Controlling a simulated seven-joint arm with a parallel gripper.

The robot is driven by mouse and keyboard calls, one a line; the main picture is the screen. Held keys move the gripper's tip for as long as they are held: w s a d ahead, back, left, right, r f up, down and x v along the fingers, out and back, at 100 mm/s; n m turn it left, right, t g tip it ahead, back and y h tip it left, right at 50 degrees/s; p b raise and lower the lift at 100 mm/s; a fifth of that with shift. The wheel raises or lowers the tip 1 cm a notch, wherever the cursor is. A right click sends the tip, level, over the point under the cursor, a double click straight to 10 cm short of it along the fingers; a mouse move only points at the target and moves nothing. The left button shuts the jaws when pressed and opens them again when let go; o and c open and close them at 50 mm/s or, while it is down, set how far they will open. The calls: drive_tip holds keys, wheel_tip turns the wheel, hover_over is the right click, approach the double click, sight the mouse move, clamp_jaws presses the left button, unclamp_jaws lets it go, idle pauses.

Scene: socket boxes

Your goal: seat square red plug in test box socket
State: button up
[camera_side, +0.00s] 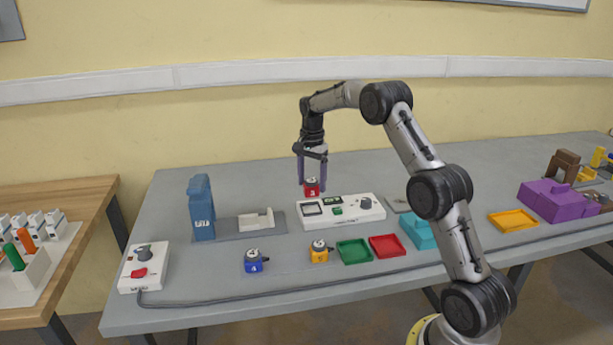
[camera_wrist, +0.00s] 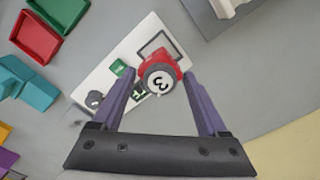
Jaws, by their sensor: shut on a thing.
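My gripper (camera_side: 312,172) is shut on the square red plug (camera_side: 312,188), which has a round grey top. The plug hangs upright near the left part of the white test box (camera_side: 373,211). In the wrist view the plug (camera_wrist: 163,66) shows a "3" on its top and sits between the fingertips of my gripper (camera_wrist: 161,78). It partly covers the test box (camera_wrist: 98,75) there, close to a dark-framed square. The box also has a small green part and a grey knob. I cannot tell whether the plug touches the box, and its underside is hidden.
A blue plug (camera_side: 254,261) and a yellow plug (camera_side: 320,251) stand in front of the box. Green (camera_side: 354,251) and red (camera_side: 387,246) trays lie to their right. A blue press-like block (camera_side: 201,208) stands left. A white switch box (camera_side: 144,267) with a cable sits front left.

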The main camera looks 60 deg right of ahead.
sight(312, 196)
drive_tip(key=shift+f, duration=2.7)
drive_tip(key=shift+f, duration=0.15)
drive_tip(key=o, duration=1.4)
drive_tip(key=shift+r, duration=3.55)
